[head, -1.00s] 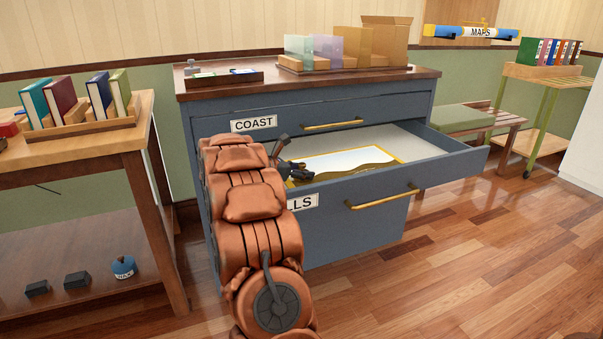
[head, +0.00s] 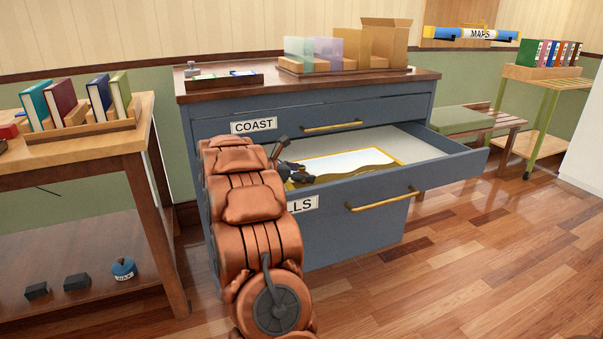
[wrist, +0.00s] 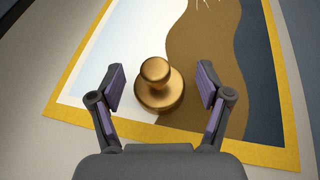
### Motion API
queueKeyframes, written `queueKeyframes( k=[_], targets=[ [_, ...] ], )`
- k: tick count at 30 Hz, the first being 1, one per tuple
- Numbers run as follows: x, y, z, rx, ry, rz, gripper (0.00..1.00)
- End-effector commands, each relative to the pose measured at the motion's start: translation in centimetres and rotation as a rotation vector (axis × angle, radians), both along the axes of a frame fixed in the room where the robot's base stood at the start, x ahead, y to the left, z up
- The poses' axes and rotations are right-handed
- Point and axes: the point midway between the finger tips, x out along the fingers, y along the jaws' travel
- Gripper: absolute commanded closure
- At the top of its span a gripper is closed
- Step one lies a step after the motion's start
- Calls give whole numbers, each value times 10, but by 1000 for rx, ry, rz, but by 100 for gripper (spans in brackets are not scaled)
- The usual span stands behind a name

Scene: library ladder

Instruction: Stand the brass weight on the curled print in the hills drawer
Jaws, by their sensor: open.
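The brass weight (wrist: 158,88) stands upright on the print (wrist: 112,50) in the wrist view, its round knob up. The print has a yellow border with pale, brown and dark blue areas. It lies in the open hills drawer (head: 440,152), where it also shows in the head view (head: 345,162). My gripper (wrist: 161,78) is open, with one finger on each side of the weight and a visible gap to both. In the head view my gripper (head: 292,172) is over the drawer's left part, and the weight cannot be made out there.
The coast drawer (head: 290,124) above is shut. The cabinet top (head: 300,88) holds a small tray (head: 225,79) and a rack of folders (head: 345,55). A table with books (head: 80,140) stands at the left. The floor (head: 470,240) at the right is clear.

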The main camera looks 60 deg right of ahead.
Motion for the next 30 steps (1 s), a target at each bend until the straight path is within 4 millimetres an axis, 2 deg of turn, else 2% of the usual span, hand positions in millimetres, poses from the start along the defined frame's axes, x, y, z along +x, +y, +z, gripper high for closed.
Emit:
queueKeyframes(
  k=[18,24,30],
  targets=[
    [30,82,37,-1,-1,7,23],
    [34,98,43,-1,-1,3,23],
    [36,103,45,-1,-1,3,23]
  ],
)
